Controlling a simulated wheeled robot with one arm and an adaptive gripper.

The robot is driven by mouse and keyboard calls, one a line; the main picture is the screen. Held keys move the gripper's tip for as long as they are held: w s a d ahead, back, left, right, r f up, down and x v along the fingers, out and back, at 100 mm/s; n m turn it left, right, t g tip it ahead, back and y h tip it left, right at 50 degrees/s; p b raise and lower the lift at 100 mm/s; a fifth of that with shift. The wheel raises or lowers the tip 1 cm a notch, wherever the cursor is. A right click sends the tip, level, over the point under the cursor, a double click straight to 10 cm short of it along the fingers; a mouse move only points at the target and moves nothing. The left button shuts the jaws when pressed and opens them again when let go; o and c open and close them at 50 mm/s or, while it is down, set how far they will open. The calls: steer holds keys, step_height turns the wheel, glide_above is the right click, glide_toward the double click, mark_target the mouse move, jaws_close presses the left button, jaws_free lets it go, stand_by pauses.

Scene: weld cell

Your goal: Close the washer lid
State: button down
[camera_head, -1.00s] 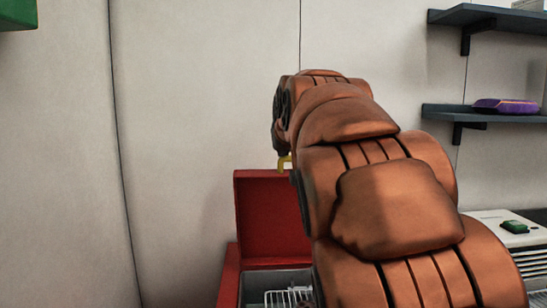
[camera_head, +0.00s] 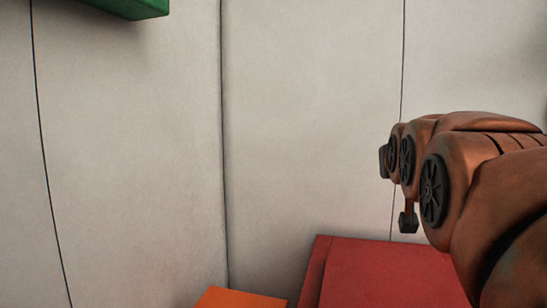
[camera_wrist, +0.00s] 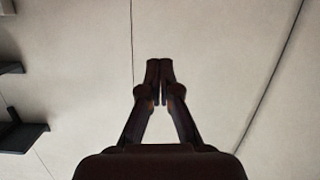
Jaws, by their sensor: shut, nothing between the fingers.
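The red washer (camera_head: 315,275) is at the bottom right of the head view, its front cut off by the frame. Its red lid (camera_head: 385,272) shows as a broad panel that looks laid down over the top. No inside of the tub shows. My arm hides the right side of the lid, and I cannot tell whether a small gap is left at the front edge. My gripper (camera_wrist: 160,64) is shut and empty in the wrist view, its fingertips together against a background of pale wall. In the head view my arm's end is above the washer, apart from the lid.
An orange object (camera_head: 240,298) is at the bottom edge, left of the washer. A green object (camera_head: 130,6) juts in at the top left. Pale wall panels (camera_head: 310,120) stand behind. Dark shelves (camera_wrist: 22,137) show at the left of the wrist view.

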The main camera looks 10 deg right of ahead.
steer(key=shift+s+a+f, duration=0.2)
steer(key=shift+s+f, duration=0.15)
steer(key=shift+s, duration=0.05)
stand_by(0.4)
